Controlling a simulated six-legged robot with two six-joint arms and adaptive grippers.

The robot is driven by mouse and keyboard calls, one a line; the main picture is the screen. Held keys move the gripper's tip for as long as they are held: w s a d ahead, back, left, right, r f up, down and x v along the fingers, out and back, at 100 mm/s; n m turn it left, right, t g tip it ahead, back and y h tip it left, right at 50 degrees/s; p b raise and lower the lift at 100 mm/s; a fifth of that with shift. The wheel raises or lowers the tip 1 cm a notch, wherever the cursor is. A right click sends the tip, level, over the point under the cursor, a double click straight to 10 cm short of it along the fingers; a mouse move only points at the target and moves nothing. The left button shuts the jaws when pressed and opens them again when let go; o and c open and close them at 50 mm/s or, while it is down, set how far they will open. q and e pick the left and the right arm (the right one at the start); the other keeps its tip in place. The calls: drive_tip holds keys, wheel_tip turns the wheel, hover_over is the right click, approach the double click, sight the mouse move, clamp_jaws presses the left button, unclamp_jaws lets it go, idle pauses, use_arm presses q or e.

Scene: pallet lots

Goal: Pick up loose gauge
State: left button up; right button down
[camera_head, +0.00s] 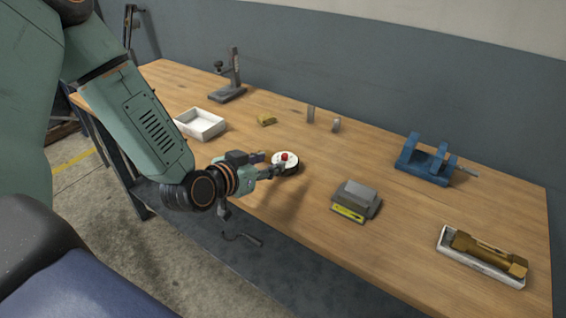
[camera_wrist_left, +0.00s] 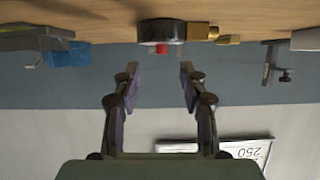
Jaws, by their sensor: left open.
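The gauge (camera_head: 291,167) is a round, dark-sided disc with a white face and a red knob, on the wooden bench near its front-middle part. It also shows in the left wrist view (camera_wrist_left: 174,30), upside down, at the top centre. My left gripper (camera_head: 270,164) is at the gauge's left side in the head view, its fingers overlapping the gauge's edge there. In the left wrist view the spread fingers of the left gripper (camera_wrist_left: 158,74) are empty, and the gauge appears beyond their tips. Contact cannot be told. My right gripper is out of view.
On the bench (camera_head: 240,190), a white tray (camera_head: 201,137) and a dark stand (camera_head: 228,93) lie left and behind. To the right are a grey box (camera_head: 357,197), a blue vise (camera_head: 425,168) and a trayed brass part (camera_head: 486,251).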

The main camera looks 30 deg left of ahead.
sight(285, 155)
use_arm(q)
drive_tip(key=shift+w+d+f, duration=0.1)
drive_tip(key=shift+w+d, duration=0.15)
drive_tip(key=shift+d, duration=0.1)
drive_tip(key=shift+w, duration=0.15)
drive_tip(key=b+x, duration=0.1)
drive_tip(key=x, duration=0.1)
drive_tip(key=a+b+x, duration=0.1)
drive_tip(key=x, duration=0.1)
drive_tip(key=shift+w+f, duration=0.1)
drive_tip(key=shift+w, duration=0.1)
drive_tip(key=shift+w+d, duration=0.4)
drive_tip(key=shift+a, duration=0.35)
drive_tip(key=shift+c, duration=0.6)
drive_tip(key=shift+d, duration=0.25)
drive_tip(key=c, duration=0.4)
drive_tip(key=shift+a, duration=0.2)
clamp_jaws()
drive_tip(key=shift+d, duration=0.1)
